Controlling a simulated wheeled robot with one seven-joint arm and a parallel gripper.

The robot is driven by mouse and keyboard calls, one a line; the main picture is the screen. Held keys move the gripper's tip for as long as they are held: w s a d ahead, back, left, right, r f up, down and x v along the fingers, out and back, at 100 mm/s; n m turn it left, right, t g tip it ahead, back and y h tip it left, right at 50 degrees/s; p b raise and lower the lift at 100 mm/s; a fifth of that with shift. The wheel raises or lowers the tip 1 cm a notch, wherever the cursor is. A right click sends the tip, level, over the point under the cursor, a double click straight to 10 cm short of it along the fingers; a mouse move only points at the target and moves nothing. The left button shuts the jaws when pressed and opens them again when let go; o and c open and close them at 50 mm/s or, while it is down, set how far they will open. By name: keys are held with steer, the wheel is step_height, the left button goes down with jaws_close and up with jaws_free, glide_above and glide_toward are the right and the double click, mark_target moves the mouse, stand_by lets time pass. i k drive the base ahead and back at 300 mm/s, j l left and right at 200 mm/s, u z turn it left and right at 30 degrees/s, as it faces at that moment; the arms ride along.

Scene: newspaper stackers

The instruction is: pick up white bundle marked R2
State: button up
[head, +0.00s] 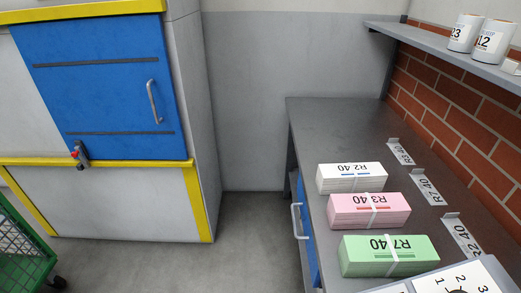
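My gripper is not in view.
The grey bench (325,118) is bare behind the white bundle. Label holders (400,151) stand along the brick wall side. A shelf (440,50) with white rolls (465,33) overhangs the right. A blue-doored cabinet (95,90) and green cart (22,262) are left; floor between is clear.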

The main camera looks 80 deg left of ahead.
mark_target(350, 177)
steer(key=u, duration=1.5)
steer(key=z, duration=0.3)
steer(key=i+j+z, duration=0.1)
steer(key=z, duration=0.25)
steer(key=j+z, duration=0.35)
steer(key=i+j+z, duration=0.1)
steer(key=j+z, duration=0.4)
steer(key=j, duration=0.7)
steer(key=j+z, duration=0.2)
steer(key=j, duration=0.7)
steer(key=i, duration=0.45)
